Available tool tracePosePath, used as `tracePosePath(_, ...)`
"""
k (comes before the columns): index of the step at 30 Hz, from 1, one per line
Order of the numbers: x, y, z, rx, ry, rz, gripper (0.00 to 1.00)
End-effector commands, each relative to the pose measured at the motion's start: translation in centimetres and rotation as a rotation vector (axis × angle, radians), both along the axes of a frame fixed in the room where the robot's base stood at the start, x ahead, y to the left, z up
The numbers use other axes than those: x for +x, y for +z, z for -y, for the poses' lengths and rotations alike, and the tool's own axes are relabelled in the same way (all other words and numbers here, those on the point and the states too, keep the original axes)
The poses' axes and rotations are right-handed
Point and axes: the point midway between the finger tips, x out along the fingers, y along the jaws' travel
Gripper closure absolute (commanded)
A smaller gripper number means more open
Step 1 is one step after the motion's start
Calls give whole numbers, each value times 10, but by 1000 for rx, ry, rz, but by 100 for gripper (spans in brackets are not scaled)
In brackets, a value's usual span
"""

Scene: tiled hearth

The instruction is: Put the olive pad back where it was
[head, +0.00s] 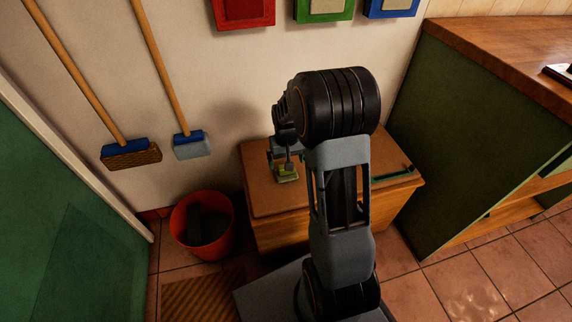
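A small olive-green pad (287,176) shows on or just above the left part of the wooden chest's top (262,205). My gripper (284,163) points down right at the pad, with my arm reaching over the chest. The fingers are small and dark here, so I cannot tell whether they are closed on the pad or only around or above it. My arm hides the middle of the chest top.
A thin dark green strip (393,174) lies at the chest's right side. A red bucket (203,226) with dark contents stands left of the chest. A green counter (470,130) stands right. Red, green and blue frames hang above.

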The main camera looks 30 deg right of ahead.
Motion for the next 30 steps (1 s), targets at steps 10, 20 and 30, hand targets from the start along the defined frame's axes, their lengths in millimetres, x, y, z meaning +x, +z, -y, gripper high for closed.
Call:
tracePosePath(10,1,57,0,0,0,1,0)
tracePosePath(20,-38,113,-34,-14,59,74,0)
tracePosePath(30,-131,153,-84,-23,167,205,0)
